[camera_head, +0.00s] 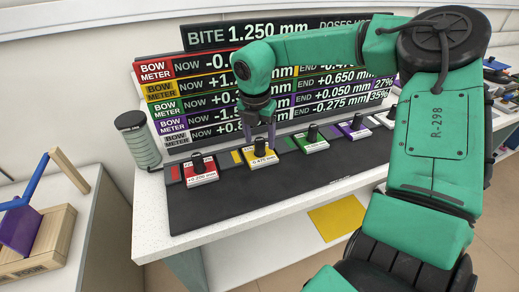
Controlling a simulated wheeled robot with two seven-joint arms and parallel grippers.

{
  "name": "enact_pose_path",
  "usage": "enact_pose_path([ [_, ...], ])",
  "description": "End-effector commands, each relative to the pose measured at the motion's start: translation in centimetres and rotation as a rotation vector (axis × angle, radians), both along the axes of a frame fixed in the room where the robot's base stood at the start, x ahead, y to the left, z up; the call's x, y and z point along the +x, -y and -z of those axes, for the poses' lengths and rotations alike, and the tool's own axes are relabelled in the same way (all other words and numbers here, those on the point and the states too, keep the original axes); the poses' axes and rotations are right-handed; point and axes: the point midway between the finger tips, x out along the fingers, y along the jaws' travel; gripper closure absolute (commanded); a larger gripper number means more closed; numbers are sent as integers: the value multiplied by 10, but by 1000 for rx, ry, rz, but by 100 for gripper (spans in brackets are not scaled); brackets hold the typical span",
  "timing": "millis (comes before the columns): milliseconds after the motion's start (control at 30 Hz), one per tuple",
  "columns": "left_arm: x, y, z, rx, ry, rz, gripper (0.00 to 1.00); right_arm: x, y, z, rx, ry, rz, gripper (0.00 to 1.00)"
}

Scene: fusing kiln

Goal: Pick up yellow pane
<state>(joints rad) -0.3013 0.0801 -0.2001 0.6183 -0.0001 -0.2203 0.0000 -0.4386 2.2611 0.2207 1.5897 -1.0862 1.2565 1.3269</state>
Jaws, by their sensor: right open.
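A flat yellow square (338,222) shows past the front edge of the white table, apparently lower down; I cannot tell whether it is a pane or a floor marking. A yellow block (263,162) with a black knob and a label reading +0.475 mm sits on the dark mat, with a small yellow tile (237,156) to its left. My right gripper (259,143) is open, pointing down at the yellow block's knob, with its fingers close around or just behind it; contact is unclear. My left gripper is not in view.
Red (201,171), green (312,141) and purple (354,127) knobbed blocks stand in the same row on the dark mat (225,208). A display board (200,64) rises behind. A grey-green coil (138,140) stands left. A wooden stand (45,245) holds a purple plate.

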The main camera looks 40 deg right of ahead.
Motion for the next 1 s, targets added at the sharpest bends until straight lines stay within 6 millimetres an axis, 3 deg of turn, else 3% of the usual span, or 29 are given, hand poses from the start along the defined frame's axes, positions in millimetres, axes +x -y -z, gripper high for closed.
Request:
enact_pose_path([
  [100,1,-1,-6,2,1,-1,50,1,2,15,2,-1,-1,30],
  [300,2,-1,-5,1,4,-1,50,1,2,18,1,2,0,30],
  [367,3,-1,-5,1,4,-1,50,1,2,18,1,2,0,49],
  [500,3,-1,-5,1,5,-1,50,1,2,18,1,2,0,100],
  [833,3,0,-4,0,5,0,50,2,2,15,0,3,0,100],
  [1000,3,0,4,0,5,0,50,3,3,-13,-2,10,0,100],
])
